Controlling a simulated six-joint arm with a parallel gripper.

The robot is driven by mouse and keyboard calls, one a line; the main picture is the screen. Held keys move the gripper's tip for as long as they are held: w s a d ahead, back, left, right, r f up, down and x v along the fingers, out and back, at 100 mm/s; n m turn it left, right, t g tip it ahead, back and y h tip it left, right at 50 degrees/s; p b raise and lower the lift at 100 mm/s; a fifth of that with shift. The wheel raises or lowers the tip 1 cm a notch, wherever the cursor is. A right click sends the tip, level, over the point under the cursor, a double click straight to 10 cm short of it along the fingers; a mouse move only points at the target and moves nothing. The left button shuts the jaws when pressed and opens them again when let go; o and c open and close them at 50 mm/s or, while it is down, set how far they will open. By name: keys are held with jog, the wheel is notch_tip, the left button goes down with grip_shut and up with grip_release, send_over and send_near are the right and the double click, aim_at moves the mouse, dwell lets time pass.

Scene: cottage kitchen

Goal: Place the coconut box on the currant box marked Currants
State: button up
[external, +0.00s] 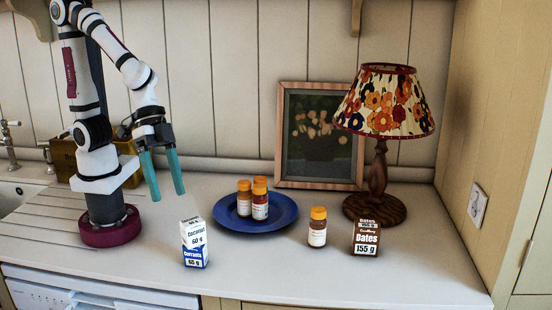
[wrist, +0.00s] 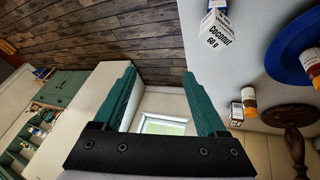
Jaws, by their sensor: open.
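The white coconut box (external: 193,233) sits upright on top of the blue-and-white currant box (external: 195,259), which stands on the counter near its front edge. The two look roughly lined up. In the wrist view the coconut box (wrist: 215,32) shows at the upper right, with a blue part of the currant box (wrist: 218,4) at the top edge. My gripper (external: 168,195) is open and empty, with its teal fingers above and to the left of the stack, apart from it. Its spread fingers also show in the wrist view (wrist: 159,74).
A blue plate (external: 285,222) with three orange-capped jars (external: 260,205) stands right of the stack. Another jar (external: 317,228) and a brown dates box (external: 366,240) stand further right. A lamp (external: 380,180) and a picture frame (external: 320,183) are behind.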

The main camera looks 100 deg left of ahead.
jog(key=s+a+m+g+y, duration=0.1)
jog(key=s+a+g+y, duration=0.1)
jog(key=s+a, duration=0.4)
jog(key=s+a+r+m+g+y, duration=0.1)
jog(key=s+a+g+y, duration=0.1)
jog(key=s+a+y, duration=0.2)
jog(key=s+a, duration=0.3)
jog(key=a, duration=0.5)
jog(key=shift+a, duration=0.35)
